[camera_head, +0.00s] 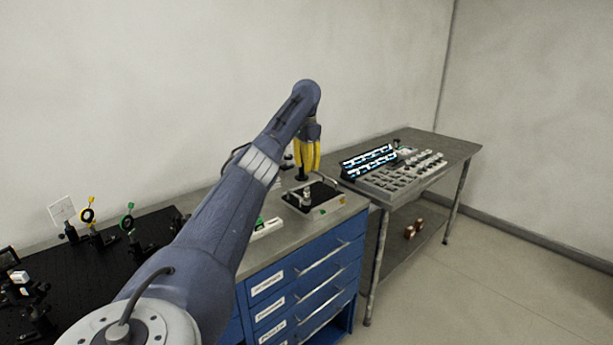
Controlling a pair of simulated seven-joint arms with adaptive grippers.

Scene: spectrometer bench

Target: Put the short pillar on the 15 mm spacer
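My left gripper (308,168), with yellow fingers, points down above the black plate (322,192) on the blue drawer cabinet's top. Its fingers look close together, but the view is too small to tell whether they are shut or hold something. A small dark piece (302,177) shows just below and left of the fingertips; I cannot tell whether it is held or stands behind. Small metallic cylinders (307,196) stand on the plate. Which are the short pillar and the 15 mm spacer is too small to tell. My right gripper is not in view.
The blue drawer cabinet (316,268) stands in the middle. A grey side table (455,152) at right carries a rack of small parts (400,176) and a bright patterned panel (368,161). A black optics board (160,226) with several mounts is at left.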

